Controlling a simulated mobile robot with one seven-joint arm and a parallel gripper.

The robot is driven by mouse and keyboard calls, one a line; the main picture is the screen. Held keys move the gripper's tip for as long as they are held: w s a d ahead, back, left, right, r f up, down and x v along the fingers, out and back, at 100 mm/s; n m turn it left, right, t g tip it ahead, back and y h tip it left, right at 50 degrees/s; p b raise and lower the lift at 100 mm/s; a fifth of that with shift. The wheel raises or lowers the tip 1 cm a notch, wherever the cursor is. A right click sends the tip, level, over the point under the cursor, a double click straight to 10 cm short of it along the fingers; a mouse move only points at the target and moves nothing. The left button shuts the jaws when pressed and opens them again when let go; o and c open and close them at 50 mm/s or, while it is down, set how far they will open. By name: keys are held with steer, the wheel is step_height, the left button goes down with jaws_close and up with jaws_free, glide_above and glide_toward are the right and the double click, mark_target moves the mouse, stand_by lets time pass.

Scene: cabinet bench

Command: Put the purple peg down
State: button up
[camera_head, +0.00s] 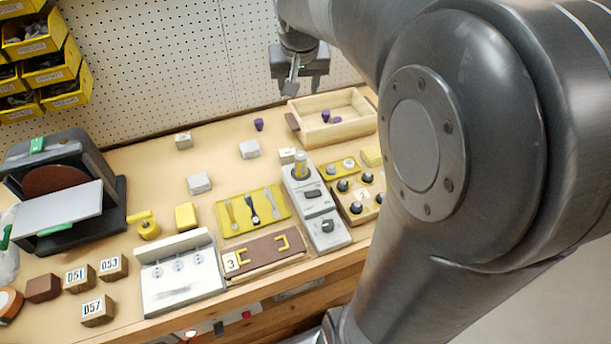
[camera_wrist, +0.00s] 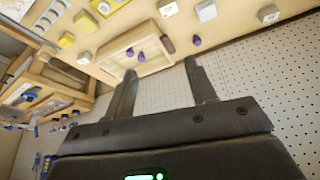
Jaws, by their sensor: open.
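Three purple pegs show. One purple peg (camera_head: 259,124) stands on the bench outside the wooden tray (camera_head: 352,129), to its left. Two more pegs (camera_head: 326,115) (camera_head: 336,120) are inside the tray, close together. In the wrist view the two pegs (camera_wrist: 129,52) (camera_wrist: 141,57) are in the tray (camera_wrist: 112,62), and the lone peg (camera_wrist: 197,41) is beside it on the bench. My gripper (camera_head: 293,84) is above the back of the bench near the pegboard, higher than the tray. Its fingers (camera_wrist: 157,70) are apart with nothing between them in the wrist view.
White blocks (camera_head: 249,149) stand on the bench left of the tray. A grey panel (camera_head: 318,215) with a yellow-topped post and a box of black knobs (camera_head: 358,194) stand in front of the tray. The pegboard (camera_head: 170,60) rises close behind my gripper.

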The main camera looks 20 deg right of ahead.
steer(key=s+a+f+n, duration=0.1)
steer(key=s+a, duration=0.2)
steer(key=s, duration=0.8)
steer(key=s+a+f+n+t+y, duration=0.1)
steer(key=s+a, duration=0.3)
steer(key=s, duration=0.7)
steer(key=shift+s+a+f+n, duration=0.15)
steer(key=shift+a+f+n, duration=0.15)
steer(key=shift+f+n, duration=0.2)
stand_by(5.3)
